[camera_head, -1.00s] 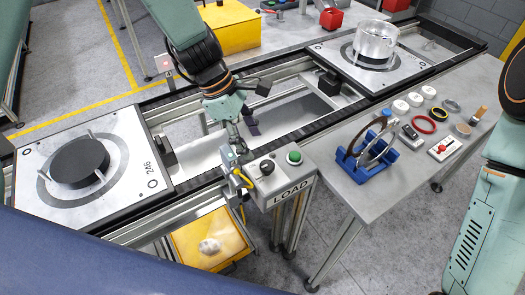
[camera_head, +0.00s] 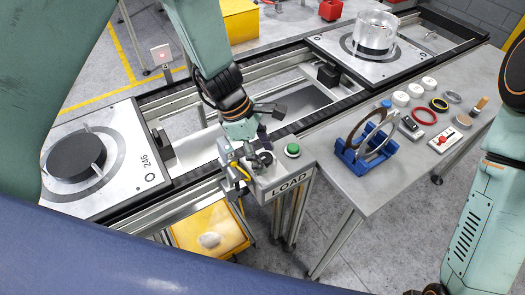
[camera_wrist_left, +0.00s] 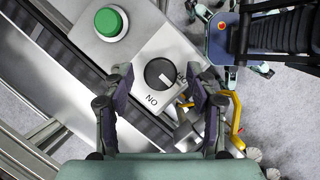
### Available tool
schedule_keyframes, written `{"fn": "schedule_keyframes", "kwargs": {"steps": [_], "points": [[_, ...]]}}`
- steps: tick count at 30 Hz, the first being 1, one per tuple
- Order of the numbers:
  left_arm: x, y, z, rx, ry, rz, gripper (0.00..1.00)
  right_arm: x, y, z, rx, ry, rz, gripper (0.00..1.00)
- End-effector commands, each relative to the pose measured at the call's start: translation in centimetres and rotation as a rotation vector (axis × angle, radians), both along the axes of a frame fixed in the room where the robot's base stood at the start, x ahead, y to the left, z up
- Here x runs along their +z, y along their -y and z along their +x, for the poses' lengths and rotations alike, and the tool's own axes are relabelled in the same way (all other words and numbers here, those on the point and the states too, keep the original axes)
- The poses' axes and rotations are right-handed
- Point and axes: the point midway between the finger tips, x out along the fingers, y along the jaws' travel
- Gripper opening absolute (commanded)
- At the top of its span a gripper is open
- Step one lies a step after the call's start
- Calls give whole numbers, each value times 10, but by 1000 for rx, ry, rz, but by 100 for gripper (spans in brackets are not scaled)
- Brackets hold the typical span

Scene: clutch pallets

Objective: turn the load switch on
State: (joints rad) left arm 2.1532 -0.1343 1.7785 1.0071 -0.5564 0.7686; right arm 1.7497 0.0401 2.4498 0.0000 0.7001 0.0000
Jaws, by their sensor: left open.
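The load switch is a round black knob with a white pointer line, on the grey LOAD box (camera_head: 290,187). In the left wrist view the knob (camera_wrist_left: 160,73) shows clearly. Its pointer is toward the lower right of that picture, and the lettering beside it, seen upside down, reads ON. My left gripper (camera_head: 262,157) is over the box at the knob. In the wrist view the left gripper (camera_wrist_left: 163,82) is open, with one finger on each side of the knob; I cannot tell whether they touch it. My right arm (camera_head: 480,215) stands at the right; its gripper is not visible.
A green button (camera_head: 292,150) sits beside the knob. A yellow hook-like part (camera_head: 240,172) is at the box's left edge. The conveyor with a pallet (camera_head: 125,185) runs behind. A table with a blue stand (camera_head: 365,165) and small parts lies to the right.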

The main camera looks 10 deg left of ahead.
Motion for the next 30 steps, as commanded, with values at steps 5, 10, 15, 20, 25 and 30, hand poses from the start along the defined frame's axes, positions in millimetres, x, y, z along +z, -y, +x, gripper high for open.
{"fn": "schedule_keyframes", "kwargs": {"steps": [5, 10, 15, 20, 25, 30], "points": [[0, -1, 1, 1, 0, -1, 47, 0, 0, 0, 0, 0, 0, 40], [0, -1, 1, 1, 0, -1, 33, 0, 0, 0, 0, 0, 0, 40], [0, -1, 1, 1, 0, -1, 18, 0, 0, 0, 0, 0, 0, 40], [0, -1, 1, 1, 0, 0, 5, 0, 0, 0, 0, 0, 0, 40], [0, 0, 1, -7, 0, -1, 4, 1, 0, 0, 0, 0, 0, 40], [1, 0, 1, -54, -2, -2, 4, 5, 0, 0, 0, 0, 0, 40]]}}
